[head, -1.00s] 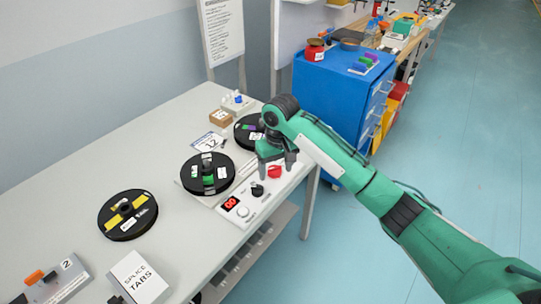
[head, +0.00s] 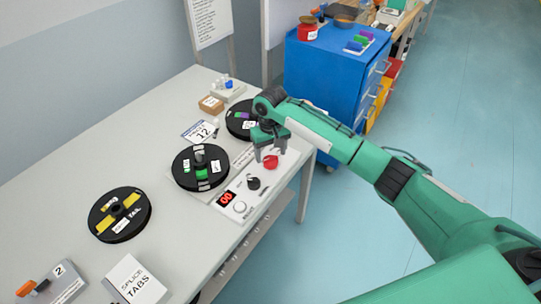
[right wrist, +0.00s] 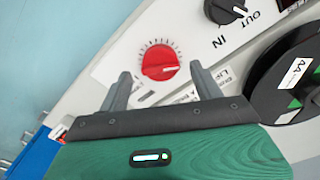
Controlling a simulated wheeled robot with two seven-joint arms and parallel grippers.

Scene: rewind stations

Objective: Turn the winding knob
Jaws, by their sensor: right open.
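A white control panel (head: 222,209) on the table's right edge carries a red knob (head: 270,162), a black knob (head: 253,183), a white knob (head: 240,207) and a red display (head: 226,199) reading 00. My right gripper (head: 270,153) is over the red knob, open and empty. In the right wrist view, the red knob (right wrist: 159,62) with its ring of tick marks shows between the two fingertips (right wrist: 160,72), with space on both sides. The black knob (right wrist: 226,9) there is marked IN and OUT. I cannot tell which knob is the winding knob. My left gripper is not in view.
Black reels stand close beside the panel: one left of it (head: 200,168), one behind it (head: 240,122). Another reel (head: 120,214) lies further left. A splice tabs box (head: 136,279) is at the front. A blue cabinet (head: 326,85) stands past the table. The floor at right is open.

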